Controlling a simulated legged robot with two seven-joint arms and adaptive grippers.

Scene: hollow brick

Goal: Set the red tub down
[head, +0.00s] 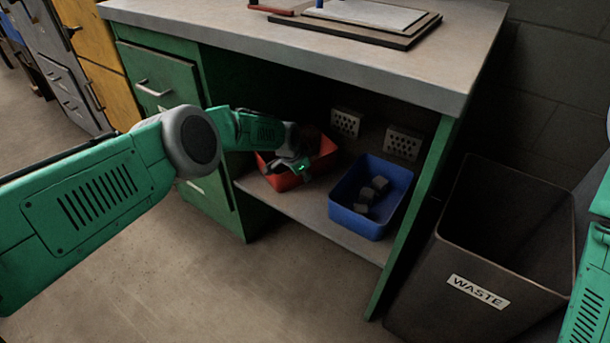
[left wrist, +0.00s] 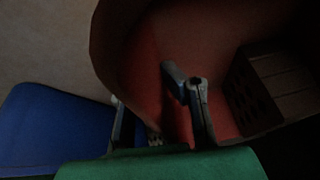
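The red tub (head: 284,183) is on the shelf under the bench, at the left of the blue tub. My left gripper (head: 278,167) is at the tub and hides part of its inside. In the left wrist view the red tub (left wrist: 145,45) fills the upper middle, with a dark block with holes (left wrist: 255,92) inside it. There, the fingers of my left gripper (left wrist: 150,105) stand apart, one over the tub's inside and one by its outer side. Whether either finger touches the wall is too dark to tell. My right gripper is not in view.
The blue tub (head: 371,216) holds several dark blocks. The shelf (head: 310,208) lies between green drawers (head: 160,80) and a side panel (head: 412,215). A waste bin (head: 470,280) stands at the right.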

